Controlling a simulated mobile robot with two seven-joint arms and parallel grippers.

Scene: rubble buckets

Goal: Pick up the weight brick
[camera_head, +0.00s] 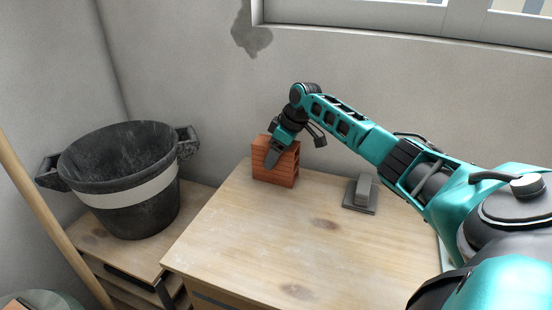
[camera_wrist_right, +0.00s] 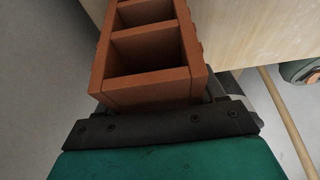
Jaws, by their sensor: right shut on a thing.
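The weight brick (camera_head: 283,172) is an orange-red hollow brick at the far edge of the wooden table, near the wall. My right gripper (camera_head: 275,155) reaches down to it from above and is shut on it. In the right wrist view the brick (camera_wrist_right: 150,88) fills the upper middle, its open cells facing the camera, with the dark gripper (camera_wrist_right: 160,122) across its near end. I cannot tell whether the brick touches the table. My left gripper is not in view.
A black bucket (camera_head: 130,215) with a pale band stands on a lower wooden surface at left. A small grey block on a plate (camera_head: 360,195) sits on the table (camera_head: 250,250), right of the brick. A wooden pole (camera_head: 45,215) leans at far left. The table's front is clear.

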